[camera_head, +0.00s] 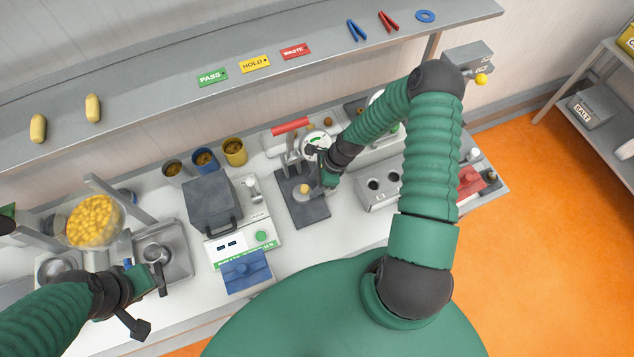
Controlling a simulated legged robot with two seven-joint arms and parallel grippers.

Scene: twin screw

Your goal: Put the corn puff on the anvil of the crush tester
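The crush tester has a red handle (290,125), a round dial and a dark base plate (309,213). A small pale yellow piece, which looks like the corn puff (304,188), shows over the round anvil in the middle of that plate. It seems to rest there, but contact is too small to tell. My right gripper (322,184) is just right of the puff, low beside the tester; its fingers are too small to read. My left gripper (152,282) is at the lower left, by a metal tray with a small metal cup (156,253); its finger gap is unclear.
A clear bowl of yellow puffs (93,220) stands at the left. A grey lidded machine (213,207) with a blue block in front sits left of the tester. Three cups (205,160) stand behind. A grey two-hole block (378,188) is to the right. A shelf runs above.

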